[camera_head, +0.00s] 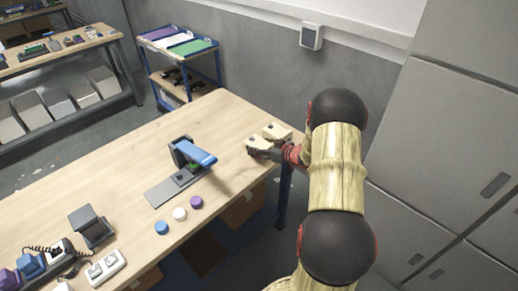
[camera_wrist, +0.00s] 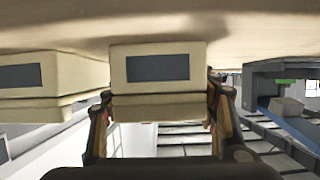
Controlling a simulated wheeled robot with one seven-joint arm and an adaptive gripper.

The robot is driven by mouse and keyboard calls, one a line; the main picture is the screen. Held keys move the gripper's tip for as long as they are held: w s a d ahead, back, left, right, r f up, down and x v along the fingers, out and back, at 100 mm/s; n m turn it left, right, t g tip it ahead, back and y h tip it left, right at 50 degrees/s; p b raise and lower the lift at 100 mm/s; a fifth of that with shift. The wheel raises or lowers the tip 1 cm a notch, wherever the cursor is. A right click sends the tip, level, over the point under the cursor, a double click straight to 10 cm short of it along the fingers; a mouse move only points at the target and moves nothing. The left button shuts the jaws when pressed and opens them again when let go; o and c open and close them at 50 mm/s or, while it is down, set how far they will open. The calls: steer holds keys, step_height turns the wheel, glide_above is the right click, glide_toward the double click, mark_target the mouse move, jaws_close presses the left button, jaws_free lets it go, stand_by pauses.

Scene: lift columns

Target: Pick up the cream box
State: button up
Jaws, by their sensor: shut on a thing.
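Two cream boxes stand close together near the far right corner of the wooden table (camera_head: 130,140). My gripper (camera_head: 264,152) reaches in from the right and is shut on the nearer cream box (camera_head: 257,142). In the wrist view, the held cream box (camera_wrist: 158,70) is centred between my two fingers (camera_wrist: 160,95) and shows a dark rectangular panel. The other cream box (camera_head: 277,131) is just beyond it in the head view. It also shows at the left of the wrist view (camera_wrist: 40,82), apart from my fingers. I cannot tell whether the held box touches the tabletop.
A blue device on a grey stand (camera_head: 190,155) is left of the boxes. Blue, white and purple round pieces (camera_head: 179,213) lie nearer. A phone-like set (camera_head: 40,258) sits front left. A cart with coloured trays (camera_head: 180,42) stands behind. Grey cabinets (camera_head: 450,120) line the right.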

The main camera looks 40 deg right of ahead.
steer(key=c, duration=0.6)
steer(key=shift+o, duration=0.2)
steer(key=shift+r, duration=0.1)
steer(key=shift+r+p, duration=0.4)
steer(key=shift+r, duration=0.25)
steer(key=s+r+p, duration=0.1)
steer(key=r, duration=0.1)
steer(key=s+a+r+p, duration=0.1)
steer(key=s+r, duration=0.1)
steer(key=r, duration=0.1)
steer(key=s+a+r+p, duration=0.1)
steer(key=r, duration=0.2)
steer(key=shift+s+a, duration=0.1)
steer(key=shift+s, duration=0.1)
steer(key=s+a+r+p, duration=0.2)
steer(key=s+a+r, duration=0.1)
steer(key=s, duration=0.5)
steer(key=shift+a+r+p, duration=0.25)
steer(key=shift+a+p, duration=0.05)
steer(key=shift+a, duration=0.4)
